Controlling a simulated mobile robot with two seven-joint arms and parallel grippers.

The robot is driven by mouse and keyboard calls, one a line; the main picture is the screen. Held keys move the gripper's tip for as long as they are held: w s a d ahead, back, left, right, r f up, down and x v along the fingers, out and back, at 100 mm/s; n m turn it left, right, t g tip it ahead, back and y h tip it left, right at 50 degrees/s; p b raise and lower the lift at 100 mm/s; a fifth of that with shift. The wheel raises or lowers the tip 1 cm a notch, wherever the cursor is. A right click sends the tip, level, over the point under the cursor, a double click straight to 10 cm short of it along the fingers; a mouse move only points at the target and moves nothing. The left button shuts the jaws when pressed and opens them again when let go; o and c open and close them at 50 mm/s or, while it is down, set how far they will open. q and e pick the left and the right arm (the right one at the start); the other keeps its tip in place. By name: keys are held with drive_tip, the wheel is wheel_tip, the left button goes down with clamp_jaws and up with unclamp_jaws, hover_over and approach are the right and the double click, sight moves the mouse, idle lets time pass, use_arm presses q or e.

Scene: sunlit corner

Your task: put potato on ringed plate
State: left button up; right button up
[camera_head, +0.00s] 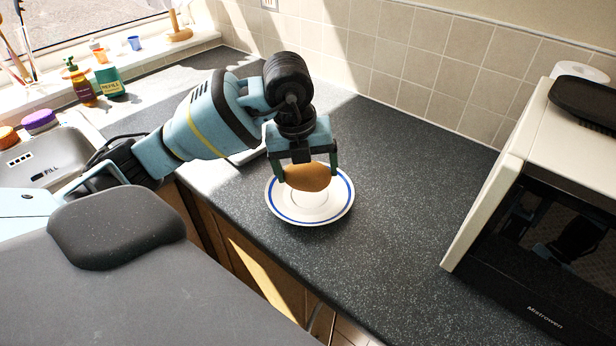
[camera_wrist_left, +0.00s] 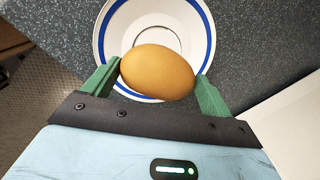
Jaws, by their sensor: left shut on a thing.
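The potato (camera_head: 307,177) is brown and oval. My left gripper (camera_head: 306,174) is shut on it, with one finger at each end. The ringed plate (camera_head: 300,214) is white with a blue ring and lies on the dark counter under the gripper. In the left wrist view the potato (camera_wrist_left: 158,72) sits between the green fingertips (camera_wrist_left: 158,80), over the near part of the plate (camera_wrist_left: 118,22). It hides some of the plate. I cannot tell for sure whether the potato touches the plate. My right gripper is in neither view.
A microwave (camera_head: 550,230) stands on the right of the counter (camera_head: 400,200). A sink (camera_head: 40,160) is at the left, with bottles (camera_head: 80,84) on the sill behind. The counter between plate and microwave is clear.

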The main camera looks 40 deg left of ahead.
sight(308, 180)
use_arm(q)
drive_tip(key=shift+w, duration=0.15)
drive_tip(key=shift+w, duration=0.35)
drive_tip(key=shift+f, duration=1.75)
drive_tip(key=shift+f, duration=0.2)
drive_tip(key=o, duration=1)
drive_tip(key=shift+s, duration=0.1)
drive_tip(key=shift+c, duration=0.2)
drive_tip(key=r, duration=0.4)
drive_tip(key=s+r, duration=0.1)
drive_tip(key=r, duration=0.3)
drive_tip(key=s+r+p, duration=0.1)
drive_tip(key=r, duration=0.3)
drive_tip(key=shift+a+r, duration=0.1)
drive_tip(key=shift+a, duration=0.2)
